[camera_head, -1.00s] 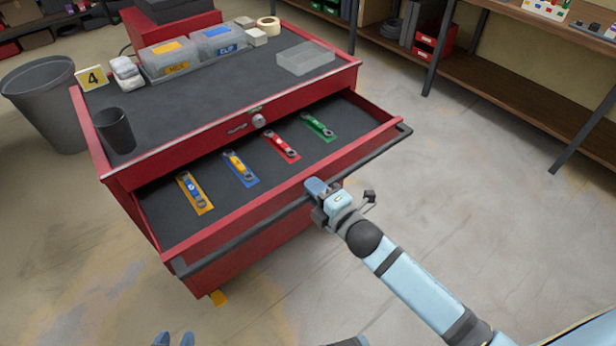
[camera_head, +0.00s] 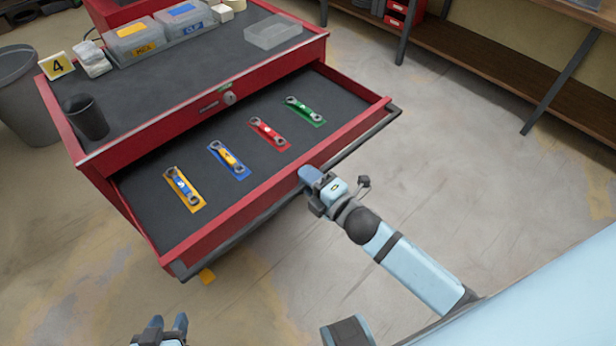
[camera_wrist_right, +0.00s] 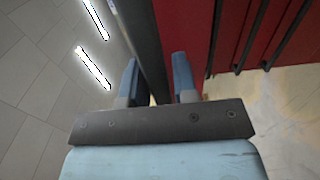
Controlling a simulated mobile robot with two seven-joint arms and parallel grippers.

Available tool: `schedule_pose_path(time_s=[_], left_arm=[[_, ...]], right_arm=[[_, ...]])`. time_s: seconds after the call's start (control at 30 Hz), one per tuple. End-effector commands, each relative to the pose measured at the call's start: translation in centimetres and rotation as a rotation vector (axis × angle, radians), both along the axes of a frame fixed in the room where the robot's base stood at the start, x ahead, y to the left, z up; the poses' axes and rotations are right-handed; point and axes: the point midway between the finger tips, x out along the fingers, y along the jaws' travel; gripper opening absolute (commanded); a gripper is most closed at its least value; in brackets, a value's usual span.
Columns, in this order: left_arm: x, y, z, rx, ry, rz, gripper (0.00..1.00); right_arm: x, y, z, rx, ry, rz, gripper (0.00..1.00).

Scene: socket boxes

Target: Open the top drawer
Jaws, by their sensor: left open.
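The top drawer (camera_head: 262,185) of the red tool cabinet (camera_head: 150,140) is pulled out, its dark interior showing. A dark handle bar (camera_head: 365,147) runs along its front. My right gripper (camera_head: 310,182) is at the middle of this bar. In the right wrist view, the bar (camera_wrist_right: 146,45) passes between the fingers of my right gripper (camera_wrist_right: 157,82), which are shut on it. My left gripper (camera_head: 167,324) is open and empty at the bottom edge of the head view, over the floor and apart from the cabinet.
Several wrenches on coloured mats, such as the one on green (camera_head: 305,110), lie in the drawer. Clear bins (camera_head: 135,40), a black cup (camera_head: 86,116) and a number 4 card (camera_head: 57,66) stand on the cabinet top. Floor to the right (camera_head: 450,170) is clear.

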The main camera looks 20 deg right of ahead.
Motion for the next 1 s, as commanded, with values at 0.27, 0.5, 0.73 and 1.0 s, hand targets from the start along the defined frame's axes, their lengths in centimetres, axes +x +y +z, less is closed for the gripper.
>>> schedule_pose_path(time_s=[0.27, 0.5, 0.73, 1.0], left_arm=[[0.0, 0.0, 0.1, 0.000, -0.001, 0.000, 0.43], [0.0, 0.0, 0.1, 0.000, -0.001, 0.000, 0.43], [0.0, 0.0, 0.1, -0.001, 0.000, 0.001, 0.43], [0.0, 0.0, 0.0, 0.000, 0.002, 0.000, 0.43]], right_arm=[[0.0, 0.0, 0.0, 0.000, 0.000, 0.000, 0.44], [-1.3, -0.4, -0.1, 0.001, 0.003, 0.000, 0.44], [-5.9, -2.1, -0.1, 0.000, 0.005, -0.001, 0.44], [-10.9, -3.9, 0.0, 0.000, 0.002, -0.001, 0.44]])
